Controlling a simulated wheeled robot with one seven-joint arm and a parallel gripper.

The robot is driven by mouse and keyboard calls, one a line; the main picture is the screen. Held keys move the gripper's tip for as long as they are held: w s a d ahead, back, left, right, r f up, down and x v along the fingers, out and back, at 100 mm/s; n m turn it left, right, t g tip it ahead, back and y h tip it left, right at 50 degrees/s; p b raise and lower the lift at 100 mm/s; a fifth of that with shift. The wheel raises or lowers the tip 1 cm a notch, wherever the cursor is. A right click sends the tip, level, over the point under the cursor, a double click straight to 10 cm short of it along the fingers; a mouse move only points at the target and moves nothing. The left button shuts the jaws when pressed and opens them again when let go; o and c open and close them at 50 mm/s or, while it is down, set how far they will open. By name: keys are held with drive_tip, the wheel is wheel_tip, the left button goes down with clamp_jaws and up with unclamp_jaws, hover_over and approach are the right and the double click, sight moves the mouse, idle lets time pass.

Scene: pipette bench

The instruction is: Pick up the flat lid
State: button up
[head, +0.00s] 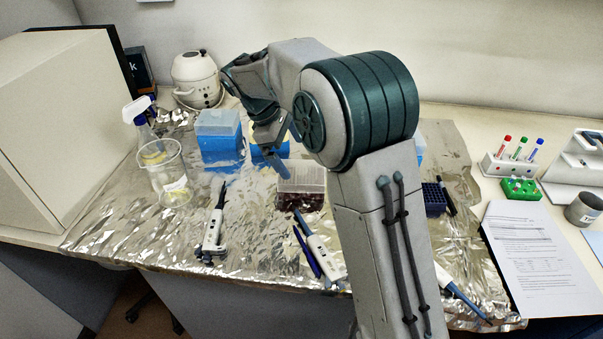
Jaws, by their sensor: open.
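My gripper (279,160) is open, pointing down over the middle back of the foil-covered bench. It is small and partly hidden by its own wrist. Just below and in front of it is a box with a clear, flat-topped lid (302,179) and dark red contents (300,201). The gripper is at the back left of this lid; I cannot tell whether they touch. A blue box (222,150) with a pale translucent top (218,122) stands to the left. I cannot tell for certain which top is the flat lid. My arm hides the bench to the right.
Pipettes lie in front, one at left (214,228) and one near the middle (322,255). A clear beaker (168,180) and spray bottle (141,125) stand left. A dark blue rack (434,199) is right of my arm. Foil (130,225) is bare at front left.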

sight(300, 169)
drive_tip(key=shift+s+p+x, duration=0.15)
drive_tip(key=shift+p+x, duration=0.05)
drive_tip(key=shift+x, duration=1.45)
drive_tip(key=shift+s+p+x, duration=0.1)
drive_tip(key=shift+p+x, duration=0.05)
drive_tip(key=shift+x, duration=1.45)
drive_tip(key=shift+d, duration=0.1)
drive_tip(key=c, duration=1)
drive_tip(key=shift+o, duration=0.2)
